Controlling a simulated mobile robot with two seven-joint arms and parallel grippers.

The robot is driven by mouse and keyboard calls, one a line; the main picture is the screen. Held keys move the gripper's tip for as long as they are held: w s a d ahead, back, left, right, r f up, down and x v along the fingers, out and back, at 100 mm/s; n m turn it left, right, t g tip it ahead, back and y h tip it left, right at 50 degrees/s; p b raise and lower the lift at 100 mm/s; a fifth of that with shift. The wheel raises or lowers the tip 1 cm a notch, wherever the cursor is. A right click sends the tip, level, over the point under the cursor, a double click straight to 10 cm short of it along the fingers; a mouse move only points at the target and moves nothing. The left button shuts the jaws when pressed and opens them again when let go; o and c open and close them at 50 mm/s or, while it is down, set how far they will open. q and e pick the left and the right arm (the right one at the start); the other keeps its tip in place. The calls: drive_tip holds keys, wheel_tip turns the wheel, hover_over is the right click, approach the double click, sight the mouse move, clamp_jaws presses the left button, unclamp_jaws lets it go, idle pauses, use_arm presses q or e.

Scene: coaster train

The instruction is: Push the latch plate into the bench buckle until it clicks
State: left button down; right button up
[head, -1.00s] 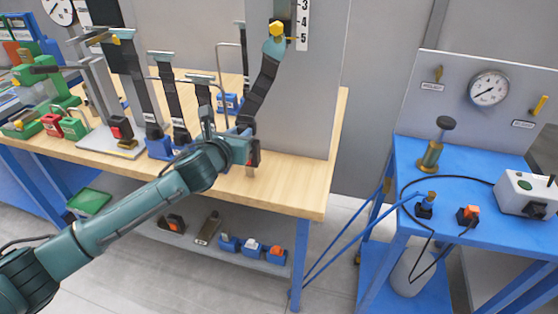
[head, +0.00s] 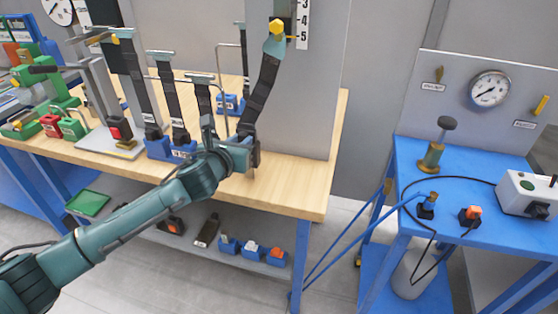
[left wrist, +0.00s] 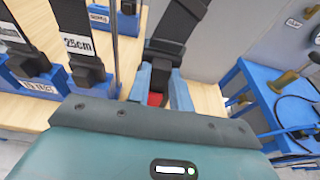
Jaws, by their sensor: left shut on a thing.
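A black strap (head: 263,90) hangs from the yellow-bolted anchor (head: 277,30) on the grey panel down to my left gripper (head: 250,153). It also shows in the left wrist view (left wrist: 178,25). My left gripper (left wrist: 160,90), with blue-grey fingers, is shut on the latch plate at the strap's lower end; the plate is mostly hidden between the fingers. My right gripper is not in view.
Blue blocks (head: 160,148) with upright straps stand left of my gripper. A grey plate (head: 112,148) carries another red-button buckle. The wooden bench top (head: 290,180) is clear to the right. A blue table (head: 450,165) stands further right.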

use_arm(q)
drive_tip(key=c, duration=1.2)
unclamp_jaws()
drive_tip(key=shift+o, duration=0.2)
drive_tip(key=v, duration=1.3)
drive_tip(key=shift+b, duration=0.3)
drive_tip(key=shift+s, duration=0.1)
drive_tip(key=s+d+f+n+g+h, duration=0.1)
drive_tip(key=s+d+f+n, duration=0.1)
drive_tip(key=s+f+n, duration=0.35)
drive_tip(key=s+d+f+n+g+h, duration=0.1)
drive_tip(key=s+d+f+n, duration=0.1)
drive_tip(key=f+n, duration=0.7)
drive_tip(key=s+a+f+n+g+y, duration=0.1)
drive_tip(key=s+a+f+n, duration=0.3)
drive_tip(key=n, duration=0.7)
drive_tip(key=s+a+f+n+g+y, duration=0.1)
drive_tip(key=s+a+f+n, duration=0.3)
drive_tip(key=s+f+n, duration=0.4)
drive_tip(key=s+n+y, duration=0.1)
drive_tip(key=s+n, duration=0.1)
drive_tip(key=n, duration=0.1)
drive_tip(key=shift+s+f+y, duration=0.2)
drive_tip(key=shift+s+y, duration=0.05)
drive_tip(key=shift+y, duration=0.05)
